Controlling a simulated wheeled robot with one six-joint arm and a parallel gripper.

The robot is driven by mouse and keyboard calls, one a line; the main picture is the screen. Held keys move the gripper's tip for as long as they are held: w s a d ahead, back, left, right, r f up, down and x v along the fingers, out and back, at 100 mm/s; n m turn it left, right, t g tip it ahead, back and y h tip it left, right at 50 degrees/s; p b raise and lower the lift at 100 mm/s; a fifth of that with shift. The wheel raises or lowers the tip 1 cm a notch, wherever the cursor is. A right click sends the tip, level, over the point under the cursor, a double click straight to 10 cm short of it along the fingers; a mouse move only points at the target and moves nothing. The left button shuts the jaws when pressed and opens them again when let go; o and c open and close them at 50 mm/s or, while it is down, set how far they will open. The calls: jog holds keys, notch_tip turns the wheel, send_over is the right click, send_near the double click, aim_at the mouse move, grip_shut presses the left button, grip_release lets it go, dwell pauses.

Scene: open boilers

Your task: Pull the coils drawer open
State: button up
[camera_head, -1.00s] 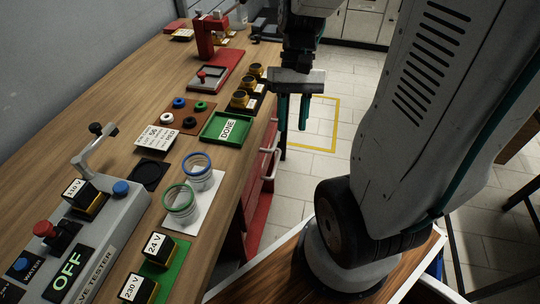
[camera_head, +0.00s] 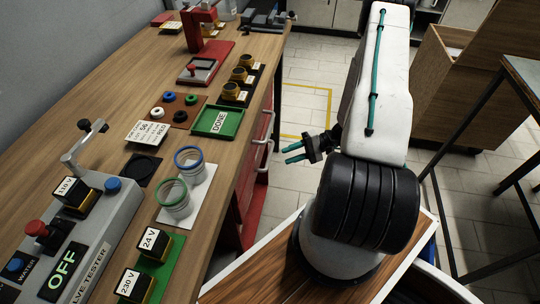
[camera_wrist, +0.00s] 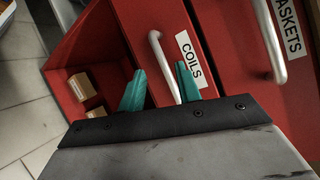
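The red coils drawer (camera_wrist: 193,45), with a white "COILS" label and a pale bar handle (camera_wrist: 165,68), shows in the wrist view. Its front looks shut. My gripper (camera_wrist: 160,70) is open, its two teal fingers either side of the handle's line in that view, with nothing held. In the head view my gripper (camera_head: 286,154) points left at the red cabinet under the bench, with a small gap between its fingertips and the lower handle (camera_head: 263,156).
The gaskets drawer (camera_wrist: 235,35), with its own handle (camera_wrist: 268,40), is beside the coils drawer. An open red compartment (camera_wrist: 95,50) with tan blocks (camera_wrist: 80,87) is on the other side. The wooden bench (camera_head: 120,85) overhangs. Tiled floor (camera_head: 305,85) is free beyond my gripper.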

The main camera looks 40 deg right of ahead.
aim_at(270, 154)
jog(key=w+a, duration=0.1)
jog(key=w, duration=0.1)
jog(key=w+a+f+n+t, duration=0.1)
jog(key=a, duration=0.1)
jog(key=w+a+f+n, duration=0.1)
jog(key=w+a, duration=0.1)
jog(key=shift+w+a, duration=0.2)
jog(key=shift+w, duration=0.15)
jog(key=shift+d, duration=0.1)
grip_shut()
